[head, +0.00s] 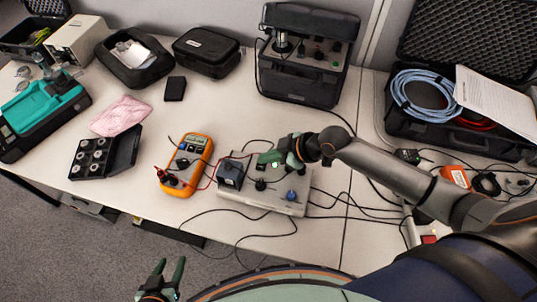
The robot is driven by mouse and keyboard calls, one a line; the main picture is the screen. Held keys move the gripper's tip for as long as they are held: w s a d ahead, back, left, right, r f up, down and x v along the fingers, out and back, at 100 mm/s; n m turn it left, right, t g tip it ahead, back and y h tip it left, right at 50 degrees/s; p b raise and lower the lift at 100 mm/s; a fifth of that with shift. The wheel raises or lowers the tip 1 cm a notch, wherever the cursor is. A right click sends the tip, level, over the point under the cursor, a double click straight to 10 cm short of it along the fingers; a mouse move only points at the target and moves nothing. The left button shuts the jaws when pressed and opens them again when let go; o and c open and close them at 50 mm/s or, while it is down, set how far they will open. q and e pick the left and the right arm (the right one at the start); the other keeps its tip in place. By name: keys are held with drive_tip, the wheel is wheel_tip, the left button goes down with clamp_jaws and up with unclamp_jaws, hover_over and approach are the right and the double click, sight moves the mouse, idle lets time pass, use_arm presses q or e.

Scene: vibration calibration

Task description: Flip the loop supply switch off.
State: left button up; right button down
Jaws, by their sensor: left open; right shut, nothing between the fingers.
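A grey bench box with a black meter block, a black knob and a blue knob, apparently the loop supply (240,202), lies on the table near its front edge. My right gripper (268,160) is shut and empty, over the back edge of this box, beside the black meter block (231,173). I cannot tell whether it touches the box. The switch is too small or hidden behind the gripper to make out. My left gripper (167,281) is open and empty at the bottom of the picture, in front of the table and away from the box.
An orange multimeter (187,165) stands left of the box, with leads running to it. Loose black cables lie around the box and hang over the front edge. A black case with an instrument (302,87) stands behind. An open case with blue cable (423,94) is at the right.

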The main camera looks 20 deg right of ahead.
use_arm(q)
drive_tip(key=shift+r, duration=0.3)
use_arm(e)
drive_tip(key=v, duration=1)
drive_tip(key=shift+r, duration=0.4)
use_arm(q)
drive_tip(key=shift+b, duration=0.3)
wheel_tip(320, 180, down, 6)
drive_tip(key=b, duration=0.6)
drive_tip(key=shift+w+a, duration=0.35)
use_arm(e)
drive_tip(key=shift+w+d+r, duration=0.2)
drive_tip(key=shift+w+d, duration=0.15)
drive_tip(key=shift+w, duration=0.3)
